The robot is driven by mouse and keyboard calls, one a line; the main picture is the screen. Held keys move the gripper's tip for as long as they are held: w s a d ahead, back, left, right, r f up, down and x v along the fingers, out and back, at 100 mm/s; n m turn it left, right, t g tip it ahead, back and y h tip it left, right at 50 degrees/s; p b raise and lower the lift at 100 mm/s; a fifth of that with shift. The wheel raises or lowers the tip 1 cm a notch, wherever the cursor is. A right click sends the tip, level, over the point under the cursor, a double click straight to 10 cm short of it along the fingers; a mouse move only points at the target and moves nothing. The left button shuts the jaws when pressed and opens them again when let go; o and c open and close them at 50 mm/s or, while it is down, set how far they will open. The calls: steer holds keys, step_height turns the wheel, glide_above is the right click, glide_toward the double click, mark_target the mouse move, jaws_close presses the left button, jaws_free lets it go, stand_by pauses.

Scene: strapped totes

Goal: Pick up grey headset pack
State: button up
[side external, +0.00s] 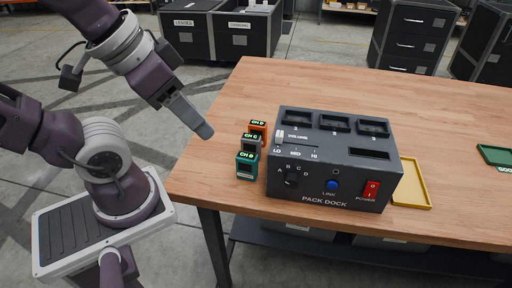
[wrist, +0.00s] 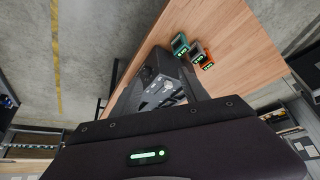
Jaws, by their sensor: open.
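The grey headset pack (side external: 251,142), with a green lit "CH C" display, stands on the wooden table. It is between the orange pack (side external: 258,128) behind it and the teal pack (side external: 247,165) in front. In the wrist view the grey pack (wrist: 196,51) sits between the teal pack (wrist: 180,43) and the orange pack (wrist: 207,63). My gripper (side external: 204,131) is open and empty, above and to the left of the packs near the table's left edge, apart from them.
The dark pack dock (side external: 325,202) stands just right of the packs, with slots on top and knobs and switches in front. A yellow tray (side external: 413,184) lies right of it, and a green tray (side external: 495,155) farther right. The table (side external: 300,82) is clear behind the dock.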

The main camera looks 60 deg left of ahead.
steer(key=w+a+f+m+g, duration=0.2)
steer(key=w+a+m, duration=0.1)
steer(key=w, duration=0.5)
steer(key=m+g, duration=0.3)
steer(key=m, duration=0.3)
glide_above(251, 148)
steer(key=w, duration=0.1)
steer(key=f, duration=1.6)
steer(key=shift+a+f, duration=0.1)
steer(key=shift+a, duration=0.15)
steer(key=shift+g, duration=0.3)
steer(key=f, duration=0.8)
steer(key=shift+a+f, duration=0.15)
steer(key=shift+a, duration=0.2)
jaws_close()
